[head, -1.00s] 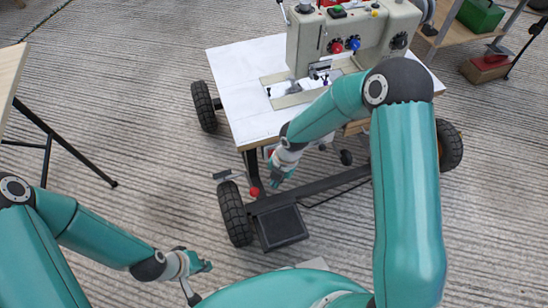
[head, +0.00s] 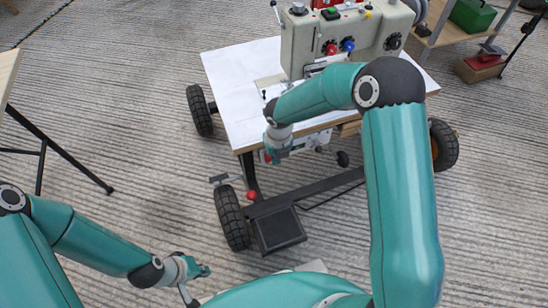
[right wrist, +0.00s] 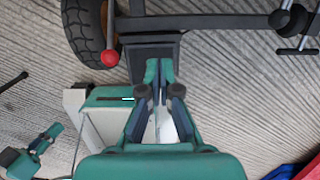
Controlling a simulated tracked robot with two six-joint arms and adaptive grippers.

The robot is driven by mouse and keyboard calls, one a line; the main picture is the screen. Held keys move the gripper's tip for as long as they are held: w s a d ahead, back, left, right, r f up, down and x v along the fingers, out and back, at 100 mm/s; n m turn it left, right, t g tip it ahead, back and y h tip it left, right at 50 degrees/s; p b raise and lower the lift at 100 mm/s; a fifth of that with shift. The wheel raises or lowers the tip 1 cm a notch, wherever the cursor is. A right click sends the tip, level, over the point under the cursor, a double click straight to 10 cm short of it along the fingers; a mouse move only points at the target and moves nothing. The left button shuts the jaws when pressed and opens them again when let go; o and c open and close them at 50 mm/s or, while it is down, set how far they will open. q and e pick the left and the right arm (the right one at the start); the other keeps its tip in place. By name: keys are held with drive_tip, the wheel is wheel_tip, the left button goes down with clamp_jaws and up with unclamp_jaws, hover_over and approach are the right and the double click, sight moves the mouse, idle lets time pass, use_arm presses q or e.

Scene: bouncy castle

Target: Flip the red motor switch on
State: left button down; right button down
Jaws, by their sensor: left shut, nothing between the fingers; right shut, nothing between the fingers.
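A sewing machine (head: 345,38) stands on a wheeled white table (head: 232,75). Under the table's front edge is a pale box (head: 312,140). A small red part (head: 266,157) shows beside my right gripper (head: 277,152), partly hidden by it; I cannot tell if it is the motor switch. My right gripper is shut and empty, just in front of the table's front edge; whether it touches anything is unclear. It also shows in the right wrist view (right wrist: 156,92), above the floor and near a dark pedal (right wrist: 152,50). My left gripper (head: 203,270) is shut and empty, low at left.
A red ball knob (head: 252,195) on a lever sits by the front left wheel (head: 231,217). A black pedal (head: 280,230) hangs low in front.

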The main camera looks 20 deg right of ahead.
drive_tip(key=w+f+b, duration=0.4)
drive_tip(key=w+f, duration=0.1)
drive_tip(key=f, duration=0.4)
drive_tip(key=shift+f, duration=0.15)
drive_tip(key=shift+a, duration=0.1)
drive_tip(key=shift+b, duration=0.3)
